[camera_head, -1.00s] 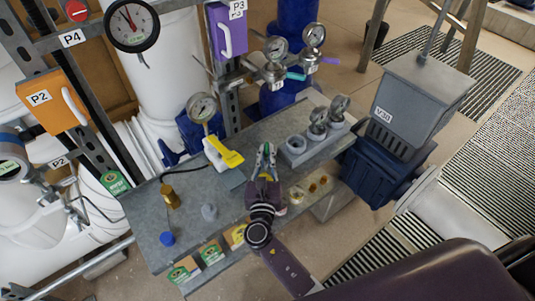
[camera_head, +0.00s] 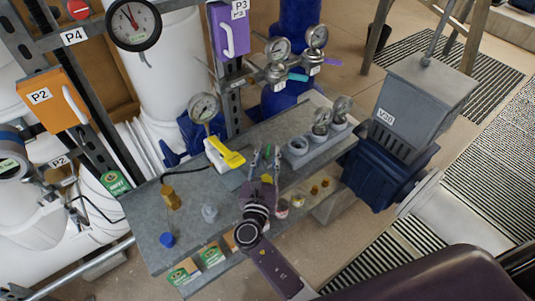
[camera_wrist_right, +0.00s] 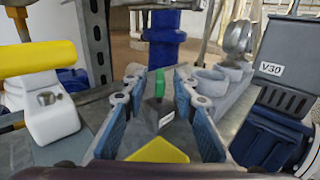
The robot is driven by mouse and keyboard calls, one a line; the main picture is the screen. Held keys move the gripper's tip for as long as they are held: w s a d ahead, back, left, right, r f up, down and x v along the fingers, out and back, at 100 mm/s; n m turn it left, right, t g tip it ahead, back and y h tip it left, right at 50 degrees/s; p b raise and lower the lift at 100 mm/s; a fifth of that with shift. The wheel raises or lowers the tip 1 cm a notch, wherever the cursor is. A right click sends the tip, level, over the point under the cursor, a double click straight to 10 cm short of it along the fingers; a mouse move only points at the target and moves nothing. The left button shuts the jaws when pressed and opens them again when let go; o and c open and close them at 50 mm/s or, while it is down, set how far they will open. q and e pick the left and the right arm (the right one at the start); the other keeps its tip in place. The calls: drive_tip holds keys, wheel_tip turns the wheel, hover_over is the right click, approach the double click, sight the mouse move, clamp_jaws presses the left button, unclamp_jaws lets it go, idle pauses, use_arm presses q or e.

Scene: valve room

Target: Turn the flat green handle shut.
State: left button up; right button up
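In the right wrist view a narrow green handle (camera_wrist_right: 160,82) stands upright on a small grey block (camera_wrist_right: 153,112) with a white label. It lies between or just beyond the spread fingers of my right gripper (camera_wrist_right: 156,90); I cannot tell whether they touch it. In the head view my right gripper (camera_head: 265,156) is over the grey bench (camera_head: 145,215), its fingers apart, and I cannot make out the green handle clearly there. My left gripper is not in view.
A white fitting with a yellow lever (camera_head: 233,158) stands close left of the gripper. Gauges in round sockets (camera_head: 298,146) stand to its right. A teal lever (camera_head: 298,77) is on the gauge fittings behind. A grey box marked V30 (camera_head: 420,90) stands further right.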

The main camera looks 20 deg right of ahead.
drive_tip(key=shift+s+a, duration=0.1)
drive_tip(key=shift+s, duration=0.05)
drive_tip(key=v, duration=1.1)
drive_tip(key=shift+s, duration=0.35)
drive_tip(key=shift+a, duration=0.1)
